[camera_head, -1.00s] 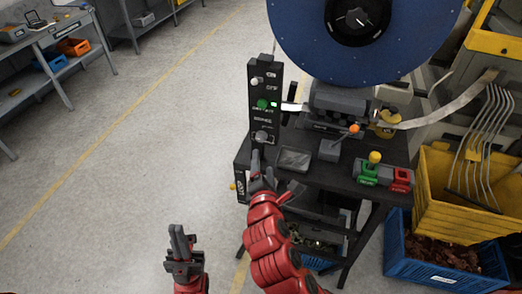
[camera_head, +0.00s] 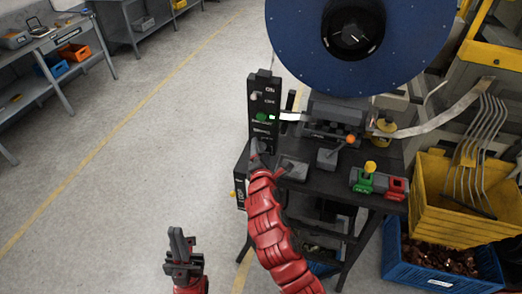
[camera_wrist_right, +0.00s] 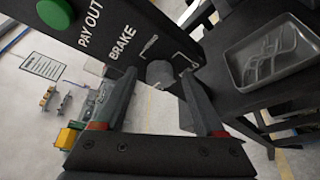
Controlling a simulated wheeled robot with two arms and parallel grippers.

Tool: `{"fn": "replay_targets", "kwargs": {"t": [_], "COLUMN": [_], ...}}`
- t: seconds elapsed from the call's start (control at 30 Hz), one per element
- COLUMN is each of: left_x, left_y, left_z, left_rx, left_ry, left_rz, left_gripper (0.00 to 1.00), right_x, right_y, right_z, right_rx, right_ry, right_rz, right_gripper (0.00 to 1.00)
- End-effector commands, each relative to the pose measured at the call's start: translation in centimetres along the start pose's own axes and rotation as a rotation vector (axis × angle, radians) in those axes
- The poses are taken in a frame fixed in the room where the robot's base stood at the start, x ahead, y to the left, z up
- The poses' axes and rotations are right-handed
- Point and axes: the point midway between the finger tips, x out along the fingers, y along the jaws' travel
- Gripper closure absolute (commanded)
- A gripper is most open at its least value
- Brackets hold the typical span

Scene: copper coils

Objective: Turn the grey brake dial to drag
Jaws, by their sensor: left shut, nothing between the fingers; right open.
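The grey brake dial (camera_wrist_right: 160,73) shows in the right wrist view, low on the black control panel (camera_wrist_right: 115,30) beside the word BRAKE and pale printed marks. My right gripper (camera_wrist_right: 154,84) is open, with a finger on either side of the dial. I cannot tell whether the fingers touch it. In the head view my right gripper (camera_head: 257,150) is at the lower end of the panel (camera_head: 264,90) and mostly hides the dial. My left gripper (camera_head: 178,244) is shut and empty, low over the floor, away from the panel.
A green button (camera_wrist_right: 54,13) sits higher on the panel. A shallow tray (camera_wrist_right: 268,52) lies right of it. The black stand (camera_head: 325,178) also carries an orange-knobbed lever (camera_head: 350,139) and a green-and-red switch box (camera_head: 380,182). A large blue reel (camera_head: 300,45) hangs above.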

Motion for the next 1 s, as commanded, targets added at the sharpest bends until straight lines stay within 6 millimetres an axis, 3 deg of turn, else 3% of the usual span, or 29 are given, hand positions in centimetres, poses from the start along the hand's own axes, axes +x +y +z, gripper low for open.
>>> {"fn": "replay_targets", "kwargs": {"t": [0.17, 0.53, 0.77, 1.0], "left_x": [0.0, 0.0, -0.2, -1.9], "left_y": [0.0, 0.0, 0.0, 0.1], "left_z": [0.0, 0.0, 0.0, 0.3], "left_rx": [0.000, 0.000, 0.000, 0.000], "left_ry": [0.000, 0.000, 0.000, 0.000], "left_rz": [0.000, 0.000, 0.000, 0.000], "left_gripper": [1.00, 1.00, 1.00, 1.00], "right_x": [0.0, 0.0, 0.0, 0.1], "right_y": [0.0, 0.0, -0.1, -0.5], "right_z": [0.0, 0.0, 0.0, -0.2], "right_rx": [0.000, 0.000, 0.004, 0.067], "right_ry": [-0.001, -0.001, -0.001, -0.002], "right_rz": [0.000, -0.001, 0.001, 0.027], "right_gripper": [0.32, 0.98, 1.00, 1.00]}}
